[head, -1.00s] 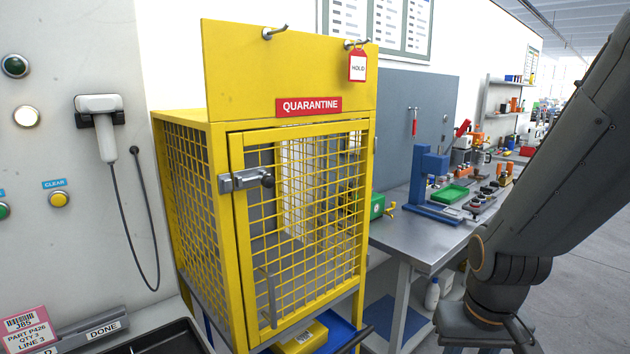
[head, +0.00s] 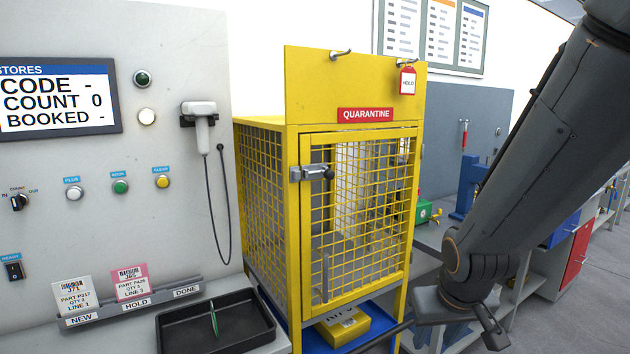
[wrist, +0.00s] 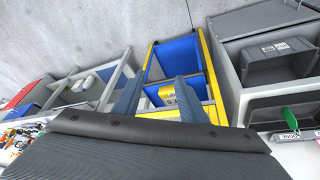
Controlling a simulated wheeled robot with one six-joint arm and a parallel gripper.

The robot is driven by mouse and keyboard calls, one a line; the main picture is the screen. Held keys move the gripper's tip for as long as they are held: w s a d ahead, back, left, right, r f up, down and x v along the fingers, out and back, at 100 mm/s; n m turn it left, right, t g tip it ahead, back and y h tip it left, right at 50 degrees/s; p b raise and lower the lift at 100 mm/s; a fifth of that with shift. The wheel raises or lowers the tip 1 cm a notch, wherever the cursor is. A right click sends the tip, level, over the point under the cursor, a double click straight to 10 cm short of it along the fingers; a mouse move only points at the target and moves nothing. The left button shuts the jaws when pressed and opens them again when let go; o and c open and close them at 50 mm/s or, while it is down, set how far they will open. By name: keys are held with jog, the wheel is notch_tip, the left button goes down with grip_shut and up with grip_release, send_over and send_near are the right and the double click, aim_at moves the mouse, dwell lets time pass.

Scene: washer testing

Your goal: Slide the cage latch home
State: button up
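The cage latch (head: 310,173) is a grey metal slide bolt with a dark round knob, high on the left side of the cage door. It lies level across the post and the door frame. I cannot tell how far its bolt reaches. The yellow mesh cage door (head: 357,222) looks closed in its frame. My gripper points down, low and to the right of the cage in the head view, away from the latch. In the wrist view my gripper (wrist: 158,85) has its two fingers apart with nothing between them. The latch is not visible in the wrist view.
A yellow box (head: 342,326) sits on a blue shelf under the cage. A black tray (head: 175,333) with a green item stands left of it. A corded scanner (head: 198,114) hangs on the grey panel. A workbench (head: 432,236) stands behind my arm.

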jog(key=w+a+r+n+t+b, duration=0.15)
jog(key=w+r+t, duration=0.4)
jog(key=w, duration=0.55)
jog(key=n+t+y+b, duration=0.2)
jog(key=n+t+y, duration=0.3)
jog(key=n+y, duration=0.4)
send_near(331, 175)
jog(key=w+m+y, duration=0.1)
jog(key=m, duration=0.1)
jog(key=shift+n, duration=0.25)
jog(key=shift+f+p+x, duration=0.1)
jog(key=shift+p+x, duration=0.45)
jog(key=shift+x, duration=1.45)
jog(key=shift+f+p+x, duration=0.15)
jog(key=shift+p+x, duration=0.4)
jog(key=shift+x, duration=1.45)
grip_shut()
